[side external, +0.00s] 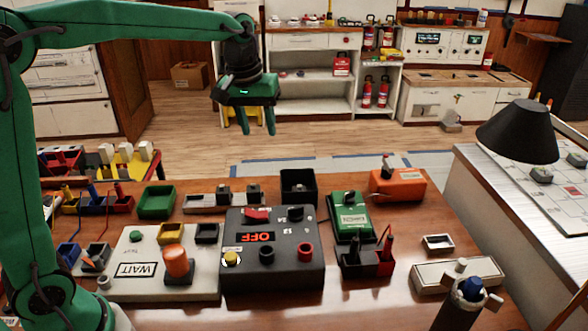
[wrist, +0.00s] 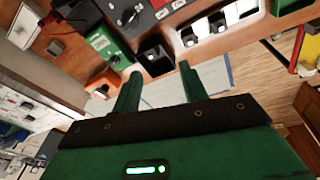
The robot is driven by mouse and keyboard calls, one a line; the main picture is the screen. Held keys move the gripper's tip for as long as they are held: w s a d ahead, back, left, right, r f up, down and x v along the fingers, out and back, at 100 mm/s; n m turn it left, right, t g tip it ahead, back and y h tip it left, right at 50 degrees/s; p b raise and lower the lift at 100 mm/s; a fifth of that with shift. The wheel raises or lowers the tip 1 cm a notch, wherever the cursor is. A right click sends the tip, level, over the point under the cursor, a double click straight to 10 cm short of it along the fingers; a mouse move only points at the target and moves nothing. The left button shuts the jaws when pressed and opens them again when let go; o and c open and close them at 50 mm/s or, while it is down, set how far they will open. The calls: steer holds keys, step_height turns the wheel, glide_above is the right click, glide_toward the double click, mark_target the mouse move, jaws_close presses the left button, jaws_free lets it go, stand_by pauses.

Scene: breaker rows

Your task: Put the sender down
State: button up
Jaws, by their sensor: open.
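My gripper (side external: 260,131) is open and empty, raised high over the far edge of the wooden table. In the wrist view its two green fingers (wrist: 158,84) stand apart with nothing between them. No thing is clearly marked as the sender. A green box device (side external: 350,216) with a pale label stands right of the black panel; it also shows in the wrist view (wrist: 104,43). An orange box device (side external: 399,184) with a knob on top stands at the back right and shows in the wrist view (wrist: 102,83). My gripper touches neither.
A black panel (side external: 270,275) reading OFF stands mid-table beside a white WAIT panel (side external: 130,291). Behind are an open black bin (side external: 298,185) and a green tray (side external: 157,202). A red-black holder (side external: 368,262) is near the green device. A black lamp (side external: 518,132) overhangs the right.

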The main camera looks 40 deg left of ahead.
steer(key=s+f+m+t, duration=0.2)
steer(key=s+m, duration=0.3)
steer(key=s, duration=1.8)
steer(key=shift+s+a+f+t, duration=0.35)
steer(key=shift+a+t, duration=0.1)
steer(key=shift+t, duration=0.25)
